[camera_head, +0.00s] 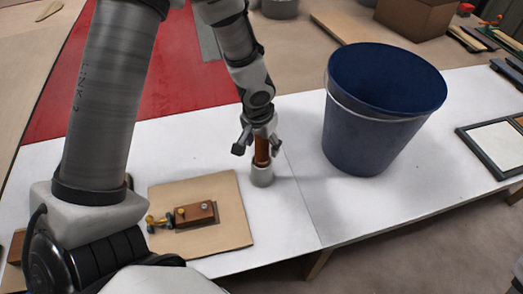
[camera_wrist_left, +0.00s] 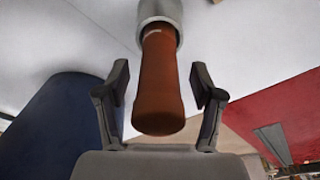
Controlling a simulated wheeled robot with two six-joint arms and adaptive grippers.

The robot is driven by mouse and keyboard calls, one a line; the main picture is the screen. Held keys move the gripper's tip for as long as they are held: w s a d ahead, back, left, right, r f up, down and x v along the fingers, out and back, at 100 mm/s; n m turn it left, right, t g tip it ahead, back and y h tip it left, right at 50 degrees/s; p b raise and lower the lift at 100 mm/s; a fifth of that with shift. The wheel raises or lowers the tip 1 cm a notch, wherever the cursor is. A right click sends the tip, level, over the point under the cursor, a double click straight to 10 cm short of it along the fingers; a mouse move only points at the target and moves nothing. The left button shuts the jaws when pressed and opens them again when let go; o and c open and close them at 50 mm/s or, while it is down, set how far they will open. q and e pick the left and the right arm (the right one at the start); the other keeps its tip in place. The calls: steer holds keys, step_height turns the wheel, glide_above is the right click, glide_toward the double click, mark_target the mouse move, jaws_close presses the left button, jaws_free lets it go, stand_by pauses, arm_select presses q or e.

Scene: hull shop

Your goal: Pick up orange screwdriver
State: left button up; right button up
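The orange screwdriver shows a brown-orange handle (camera_head: 262,152) standing upright in a small grey cylindrical holder (camera_head: 262,177) on the white table. In the left wrist view the handle (camera_wrist_left: 160,85) sits between my left fingers, and its far end is in the holder (camera_wrist_left: 160,12), so the shaft is hidden. My left gripper (camera_head: 257,148) is open around the handle; in the wrist view its fingers (camera_wrist_left: 160,88) have a gap on both sides. My right gripper is not in view.
A dark blue bucket (camera_head: 365,125) stands to the right of the holder. A tan board (camera_head: 225,235) with a small wood block and brass-coloured fitting (camera_head: 195,214) lies to the left. A dark frame (camera_head: 490,150) is at the far right. Table between holder and bucket is clear.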

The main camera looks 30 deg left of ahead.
arm_select(q)
steer(key=shift+d, duration=0.1)
steer(key=c, duration=0.9)
